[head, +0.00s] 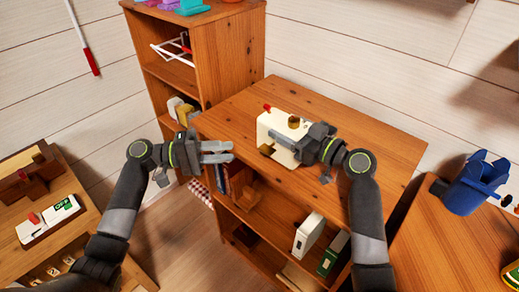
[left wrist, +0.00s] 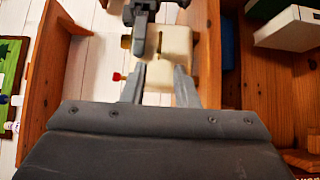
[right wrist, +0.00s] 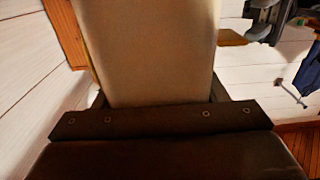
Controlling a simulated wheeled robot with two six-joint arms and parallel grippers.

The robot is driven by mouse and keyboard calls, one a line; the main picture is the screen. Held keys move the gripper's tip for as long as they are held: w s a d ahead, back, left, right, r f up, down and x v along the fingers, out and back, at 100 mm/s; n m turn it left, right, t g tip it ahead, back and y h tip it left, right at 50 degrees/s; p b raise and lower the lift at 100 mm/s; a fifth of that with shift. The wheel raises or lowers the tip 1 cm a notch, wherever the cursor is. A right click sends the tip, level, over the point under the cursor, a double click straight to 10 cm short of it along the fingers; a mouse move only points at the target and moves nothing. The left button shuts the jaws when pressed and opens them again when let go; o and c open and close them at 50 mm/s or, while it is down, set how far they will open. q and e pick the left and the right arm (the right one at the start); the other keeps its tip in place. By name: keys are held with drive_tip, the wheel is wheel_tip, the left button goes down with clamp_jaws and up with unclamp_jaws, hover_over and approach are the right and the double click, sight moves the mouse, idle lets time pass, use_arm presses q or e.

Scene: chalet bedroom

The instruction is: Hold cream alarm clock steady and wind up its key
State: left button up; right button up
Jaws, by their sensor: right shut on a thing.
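In the left wrist view the clock (left wrist: 178,45) is ahead of the open fingers, partly hidden by my right gripper.
The shelf top (head: 350,140) is clear around the clock. A taller bookcase (head: 235,55) stands behind on the left. Books and boxes (head: 308,235) sit on the lower shelves. A blue container (head: 465,190) stands on another surface at right. A low table with blocks is at left.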

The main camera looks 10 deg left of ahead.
sight(267, 149)
use_arm(q)
drive_tip(key=w+d, duration=0.1)
drive_tip(key=d, duration=0.8)
drive_tip(key=shift+w, duration=0.3)
drive_tip(key=shift+c, duration=0.5)
clamp_jaws()
